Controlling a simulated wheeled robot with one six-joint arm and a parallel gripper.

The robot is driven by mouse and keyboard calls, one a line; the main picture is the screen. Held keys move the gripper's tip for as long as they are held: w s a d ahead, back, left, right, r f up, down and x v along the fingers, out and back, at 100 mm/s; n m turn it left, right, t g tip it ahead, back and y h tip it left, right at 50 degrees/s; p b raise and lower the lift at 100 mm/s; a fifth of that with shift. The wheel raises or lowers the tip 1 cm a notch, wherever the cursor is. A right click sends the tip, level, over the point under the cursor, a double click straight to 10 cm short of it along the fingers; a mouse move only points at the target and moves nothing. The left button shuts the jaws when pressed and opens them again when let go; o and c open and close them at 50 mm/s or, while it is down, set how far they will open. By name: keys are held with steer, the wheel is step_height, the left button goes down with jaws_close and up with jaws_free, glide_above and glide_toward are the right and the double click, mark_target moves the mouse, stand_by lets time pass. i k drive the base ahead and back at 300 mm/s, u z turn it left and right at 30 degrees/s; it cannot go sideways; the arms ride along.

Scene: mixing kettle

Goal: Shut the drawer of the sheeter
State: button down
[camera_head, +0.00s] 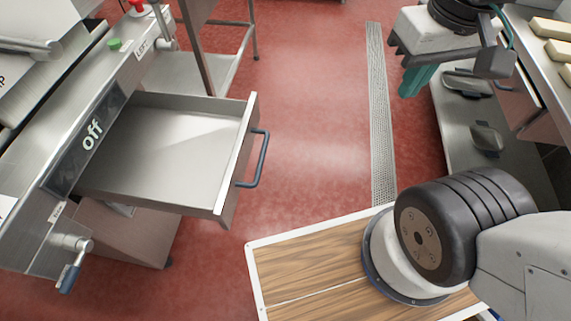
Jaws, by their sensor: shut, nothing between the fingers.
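The sheeter (30,235) is the steel machine on the left, with a dark display reading "off". Its drawer (165,140) is pulled out to the right, and its tray looks empty. A dark bar handle (262,160) is on the drawer's right-hand front panel. My gripper (411,90), with teal fingers, is at the upper right, far from the handle and touching nothing that I can see. Its fingers are shut and empty. Part of it is hidden behind its own wrist body.
A red floor with a metal drain grate (380,110) lies between drawer and gripper. A steel counter (480,130) with pale blocks (552,28) above it stands at the right, close to my gripper. A steel table (190,80) stands behind the drawer. Lever handles (70,278) stick out from the sheeter.

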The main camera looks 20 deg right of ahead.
mark_target(187, 155)
steer(key=z, duration=0.7)
steer(key=k, duration=0.85)
steer(key=u, duration=1.65)
